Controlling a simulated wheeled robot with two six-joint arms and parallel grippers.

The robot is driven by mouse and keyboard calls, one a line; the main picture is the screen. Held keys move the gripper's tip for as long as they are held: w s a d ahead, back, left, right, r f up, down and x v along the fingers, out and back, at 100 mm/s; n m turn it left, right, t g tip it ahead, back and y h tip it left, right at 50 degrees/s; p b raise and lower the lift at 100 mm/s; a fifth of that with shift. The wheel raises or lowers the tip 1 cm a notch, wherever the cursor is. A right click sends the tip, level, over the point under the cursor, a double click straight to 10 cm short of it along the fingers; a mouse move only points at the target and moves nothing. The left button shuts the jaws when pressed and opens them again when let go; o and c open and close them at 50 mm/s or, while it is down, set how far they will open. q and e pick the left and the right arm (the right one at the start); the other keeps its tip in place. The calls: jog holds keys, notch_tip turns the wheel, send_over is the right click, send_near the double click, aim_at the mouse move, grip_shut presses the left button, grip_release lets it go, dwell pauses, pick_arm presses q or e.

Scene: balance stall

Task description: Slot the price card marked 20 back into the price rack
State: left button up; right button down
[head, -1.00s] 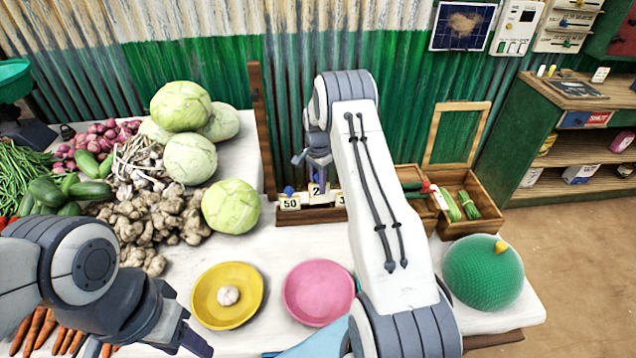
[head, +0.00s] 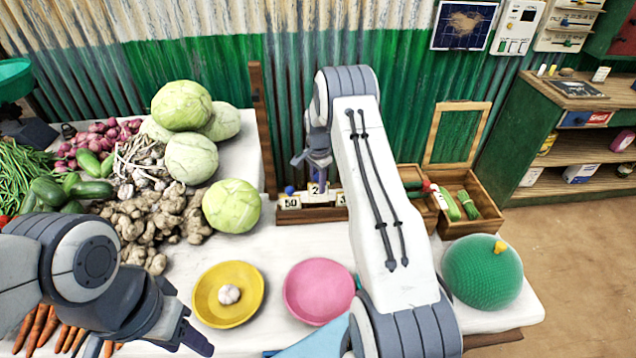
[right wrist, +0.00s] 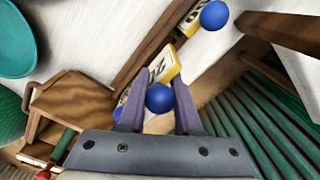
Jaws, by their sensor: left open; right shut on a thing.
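The price card marked 20 (head: 316,188) is white with a yellow edge; its first digit shows in the head view. My right gripper (right wrist: 158,92) is shut on its blue knob (right wrist: 160,98). The wooden price rack (head: 312,215) is directly below, with the 50 card (head: 290,203) at its left and another card (head: 341,199) partly hidden by my right arm. The held card lines up between these two; whether its bottom edge is inside the rack is unclear. My left gripper (head: 192,342) is open and empty at the front left.
A yellow bowl (head: 208,308) with garlic and a pink bowl (head: 318,291) are on the white table. A cabbage (head: 231,206) sits left of the rack. A wooden post (head: 262,130) rises behind the rack's left end. An open wooden box (head: 470,222) is right of my arm.

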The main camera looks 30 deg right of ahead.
jog(key=shift+f, duration=0.2)
dwell(0.3)
jog(key=shift+f+b, duration=1)
jog(key=shift+f, duration=0.3)
